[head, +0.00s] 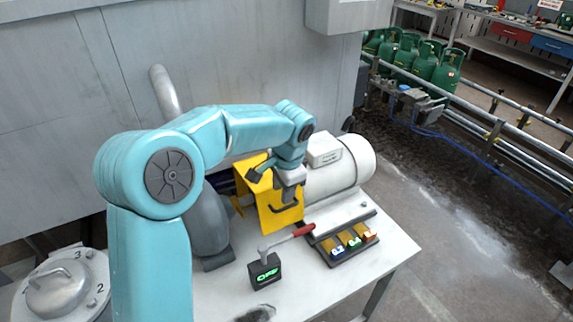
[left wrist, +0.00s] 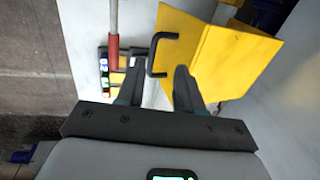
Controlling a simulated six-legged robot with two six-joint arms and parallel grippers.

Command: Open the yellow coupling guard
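The yellow coupling guard (head: 268,213) stands on the white bench between the grey pump housing and the motor, with a black handle (head: 285,208) on its front face. In the left wrist view the guard (left wrist: 225,55) fills the upper right, and its handle (left wrist: 154,55) projects toward the space between my fingers. My left gripper (head: 288,194) is over the guard's front, close to the handle. Its fingers (left wrist: 158,78) are apart, with the handle's near end between or just beyond their tips. I cannot tell whether they touch. My right gripper is not in view.
A white motor (head: 345,165) is right of the guard. A red-handled lever on a dark block (head: 264,271) and a tray with several coloured tags (head: 343,240) are in front. A grey pump housing (head: 208,228) is at left. The bench's right front corner is clear.

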